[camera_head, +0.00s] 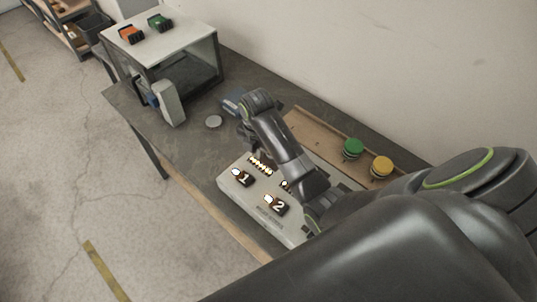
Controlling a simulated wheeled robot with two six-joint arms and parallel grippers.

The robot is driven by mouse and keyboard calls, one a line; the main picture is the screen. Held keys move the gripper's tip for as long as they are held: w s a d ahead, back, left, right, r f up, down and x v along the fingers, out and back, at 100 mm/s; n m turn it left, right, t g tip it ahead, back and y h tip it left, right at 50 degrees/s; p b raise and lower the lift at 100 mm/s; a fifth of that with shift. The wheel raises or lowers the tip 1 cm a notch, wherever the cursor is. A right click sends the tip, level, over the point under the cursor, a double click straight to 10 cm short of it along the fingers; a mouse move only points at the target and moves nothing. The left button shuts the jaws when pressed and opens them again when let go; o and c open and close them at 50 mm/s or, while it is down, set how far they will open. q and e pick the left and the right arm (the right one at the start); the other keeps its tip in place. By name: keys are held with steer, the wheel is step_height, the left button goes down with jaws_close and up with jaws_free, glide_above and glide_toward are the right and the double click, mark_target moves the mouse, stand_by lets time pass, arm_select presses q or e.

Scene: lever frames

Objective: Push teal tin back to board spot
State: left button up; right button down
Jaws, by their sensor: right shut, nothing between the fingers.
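My right arm reaches in from the lower right over the console on the table. My right gripper (243,132) is shut and empty, low over the table at the console's far left edge. A blue-grey thing (231,105) shows just beyond it, partly hidden by my wrist; I cannot tell whether it is the teal tin. No clearly teal tin shows elsewhere. A brown board (305,123) lies along the wall, partly hidden by my arm. A green round piece (353,148) and a yellow round piece (381,167) stand toward its right end. My left gripper is not in view.
The pale console (235,196) has lit parts and plates marked 1 and 2. A grey disc (213,122) lies on the dark table (190,143). A glass-sided case (196,66) stands at the back left, with an orange block (131,34) and a green block (159,22) on top.

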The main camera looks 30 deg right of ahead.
mark_target(268, 162)
steer(key=f, duration=0.3)
steer(key=shift+d+f+p, duration=0.2)
steer(key=shift+f+p, duration=0.1)
steer(key=f, duration=0.3)
steer(key=shift+d, duration=0.2)
steer(key=shift+w+d+r+p, duration=0.1)
steer(key=shift+w+d+p, duration=0.25)
steer(key=shift+d, duration=0.2)
steer(key=shift+w+d+r+p, duration=0.1)
steer(key=shift+w+d+p, duration=0.15)
steer(key=shift+d+p, duration=0.2)
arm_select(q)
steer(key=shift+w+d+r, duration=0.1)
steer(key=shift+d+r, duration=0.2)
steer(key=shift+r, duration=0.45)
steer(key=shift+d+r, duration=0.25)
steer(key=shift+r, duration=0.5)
arm_select(e)
steer(key=shift+w+d+f, duration=0.2)
steer(key=shift+w+d, duration=0.2)
steer(key=shift+d, duration=0.3)
